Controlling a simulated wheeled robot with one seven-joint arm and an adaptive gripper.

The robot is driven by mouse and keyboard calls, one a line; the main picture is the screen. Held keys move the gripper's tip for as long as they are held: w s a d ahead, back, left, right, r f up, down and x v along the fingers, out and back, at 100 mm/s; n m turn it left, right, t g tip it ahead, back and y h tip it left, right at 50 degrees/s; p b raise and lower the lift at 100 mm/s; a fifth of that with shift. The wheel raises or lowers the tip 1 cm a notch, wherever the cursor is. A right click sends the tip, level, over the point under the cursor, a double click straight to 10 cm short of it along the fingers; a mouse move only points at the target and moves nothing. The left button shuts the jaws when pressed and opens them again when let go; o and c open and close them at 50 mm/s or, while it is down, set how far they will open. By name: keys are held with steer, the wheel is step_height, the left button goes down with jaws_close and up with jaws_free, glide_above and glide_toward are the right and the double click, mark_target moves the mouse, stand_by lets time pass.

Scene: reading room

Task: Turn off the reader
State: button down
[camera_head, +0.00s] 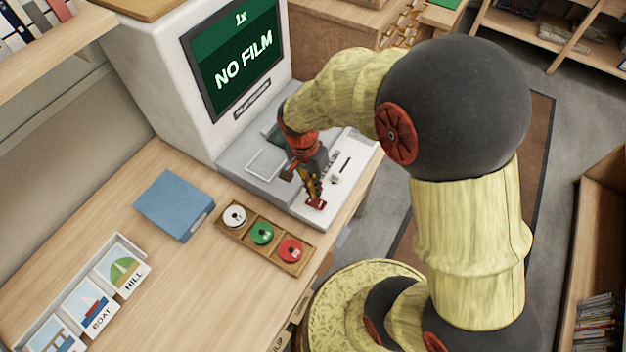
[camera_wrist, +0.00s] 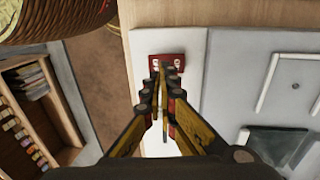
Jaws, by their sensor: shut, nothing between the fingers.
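The reader (camera_head: 165,75) is a large white machine on the wooden desk. Its screen (camera_head: 237,52) is lit green and reads "1x" and "NO FILM". My gripper (camera_head: 313,198) is low over the right front part of the reader's base (camera_head: 240,180), its fingers shut and empty. A small red switch (camera_wrist: 154,59) with white marks sits near the base's edge in the wrist view. The fingertips (camera_wrist: 163,70) are at its near side and overlap part of it. I cannot tell whether they touch it, nor which way it is set.
A wooden tray (camera_head: 228,237) with white, green and red reels lies in front of the reader. A blue box (camera_head: 172,203) and picture cards (camera_head: 121,273) are to the left. Shelves (camera_wrist: 30,110) stand beyond the desk edge.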

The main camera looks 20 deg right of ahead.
mark_target(315, 201)
steer(key=f, duration=0.1)
steer(key=f+b, duration=0.1)
steer(key=f, duration=0.2)
steer(key=shift+s+d, duration=0.2)
steer(key=shift+s, duration=0.05)
steer(key=shift+s+d+f+t+y, duration=0.15)
steer(key=shift+s+f+t+y, duration=0.15)
steer(key=shift+t+y, duration=0.15)
steer(key=shift+w, duration=0.1)
steer(key=shift+w+a, duration=0.5)
steer(key=shift+w, duration=0.15)
